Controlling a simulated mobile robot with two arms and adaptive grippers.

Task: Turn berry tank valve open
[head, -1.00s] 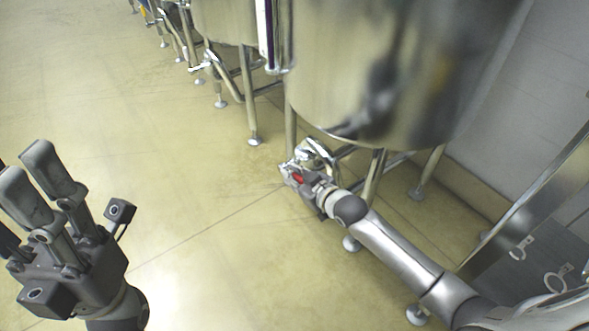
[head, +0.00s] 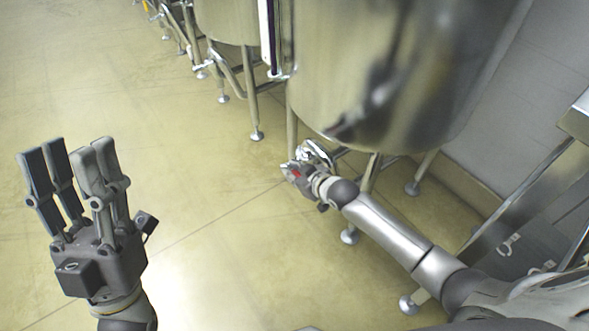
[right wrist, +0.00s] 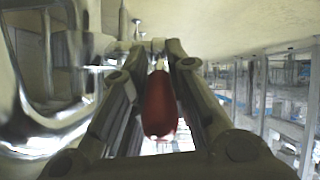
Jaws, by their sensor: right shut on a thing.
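The berry tank (head: 350,75) is a large shiny steel vessel on legs in the head view. Low at its front is a steel valve (head: 318,150) with a red handle (head: 296,174). My right gripper (head: 291,170) is at this handle. In the right wrist view the red handle (right wrist: 159,105) lies between the fingers of my right gripper (right wrist: 158,48), which is shut on it. My left gripper (head: 70,150) is raised at the left of the head view, fingers apart and empty.
More steel tanks (head: 228,20) on legs stand in a row toward the back. A steel frame (head: 530,190) stands at the right by the pale wall (head: 500,120). The tiled floor (head: 150,100) at the left is clear.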

